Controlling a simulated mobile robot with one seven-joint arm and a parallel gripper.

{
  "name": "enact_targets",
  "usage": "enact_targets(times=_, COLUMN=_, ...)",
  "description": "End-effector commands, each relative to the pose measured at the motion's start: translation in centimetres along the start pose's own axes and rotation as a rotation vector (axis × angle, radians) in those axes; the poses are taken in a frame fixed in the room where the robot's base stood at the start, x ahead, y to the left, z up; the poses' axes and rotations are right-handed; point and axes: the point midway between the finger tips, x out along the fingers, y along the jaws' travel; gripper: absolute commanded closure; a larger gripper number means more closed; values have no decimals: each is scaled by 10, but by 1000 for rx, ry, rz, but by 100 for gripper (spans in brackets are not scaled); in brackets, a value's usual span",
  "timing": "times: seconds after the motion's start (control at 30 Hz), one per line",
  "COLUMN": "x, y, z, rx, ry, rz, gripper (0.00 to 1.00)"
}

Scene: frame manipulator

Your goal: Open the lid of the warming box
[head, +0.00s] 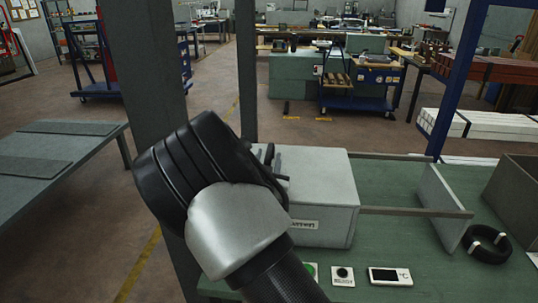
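The warming box (325,224) is a pale grey box on the green bench, right of the picture's middle, with a small white label on its front. Its flat grey lid (318,172) looks closed. My dark arm and wrist cover the box's left side. My gripper (272,160) shows only as small dark parts beyond the wrist, at the lid's left edge. My wrist hides most of it, so I cannot tell whether it touches the lid or is open.
A display panel (390,277) and small button plates (342,276) lie in front of the box. A black ring (487,244) and a grey frame with an upright plate (445,207) are to the right. Dark grey posts (148,75) rise at the left.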

Motion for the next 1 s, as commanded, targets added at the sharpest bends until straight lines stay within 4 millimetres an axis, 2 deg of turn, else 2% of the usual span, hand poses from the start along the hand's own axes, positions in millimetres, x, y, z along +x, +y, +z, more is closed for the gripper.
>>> enact_targets(times=0.2, x=18, y=0, z=0, rx=-1, ry=0, rz=-1, gripper=64)
enact_targets(times=0.5, x=20, y=0, z=0, rx=-1, ry=0, rz=0, gripper=64)
enact_targets(times=0.7, x=20, y=0, z=0, rx=-1, ry=0, rz=-1, gripper=98)
enact_targets(times=1.0, x=20, y=2, z=0, rx=1, ry=0, rz=0, gripper=100)
